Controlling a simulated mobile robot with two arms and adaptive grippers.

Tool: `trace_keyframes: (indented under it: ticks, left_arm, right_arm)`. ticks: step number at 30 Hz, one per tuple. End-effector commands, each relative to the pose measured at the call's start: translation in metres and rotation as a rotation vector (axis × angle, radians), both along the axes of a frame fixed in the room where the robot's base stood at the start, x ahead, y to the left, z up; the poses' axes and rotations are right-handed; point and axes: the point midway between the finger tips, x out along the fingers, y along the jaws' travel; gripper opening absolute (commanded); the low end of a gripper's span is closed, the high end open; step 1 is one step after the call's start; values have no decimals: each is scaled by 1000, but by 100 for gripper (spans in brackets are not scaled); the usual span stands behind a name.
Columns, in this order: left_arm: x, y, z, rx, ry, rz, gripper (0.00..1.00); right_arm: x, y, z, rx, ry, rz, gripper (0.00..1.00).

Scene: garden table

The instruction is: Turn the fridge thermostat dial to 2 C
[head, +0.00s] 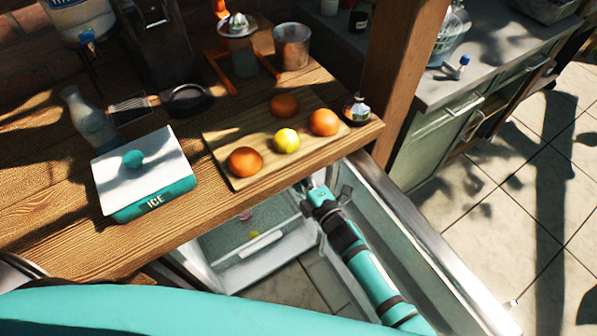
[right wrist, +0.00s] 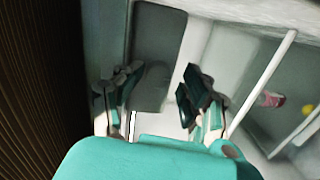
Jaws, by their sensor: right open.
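The fridge (head: 246,247) stands open under the wooden table, with its pale door (head: 425,240) swung out to the right. My right gripper (head: 316,192) reaches into the opening near the table's underside. In the right wrist view my right gripper (right wrist: 158,100) is open, its two dark fingers apart with nothing seen held between them. A grey rounded panel (right wrist: 158,55) lies beyond the fingers, against the pale fridge interior. I cannot make out the thermostat dial or its marks in either view. My left gripper is not in view.
The wooden tabletop edge (head: 110,262) overhangs the fridge. A cutting board (head: 222,160) with oranges and a lemon (head: 286,140) lies above, beside an ice box (head: 146,178). In the right wrist view a white shelf edge (right wrist: 262,82) runs close right of the fingers.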

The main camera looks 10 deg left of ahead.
Motion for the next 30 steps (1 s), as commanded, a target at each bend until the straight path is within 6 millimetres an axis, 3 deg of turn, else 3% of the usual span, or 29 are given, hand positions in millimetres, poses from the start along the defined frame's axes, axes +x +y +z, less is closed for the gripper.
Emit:
trace_keyframes:
  ticks: [18, 30]
  left_arm:
    - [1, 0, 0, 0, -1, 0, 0]
    - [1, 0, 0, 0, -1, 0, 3]
  right_arm:
    - [-54, -49, 4, -1, 2, 0, 51]
    - [-59, -53, 5, -1, 1, 0, 51]
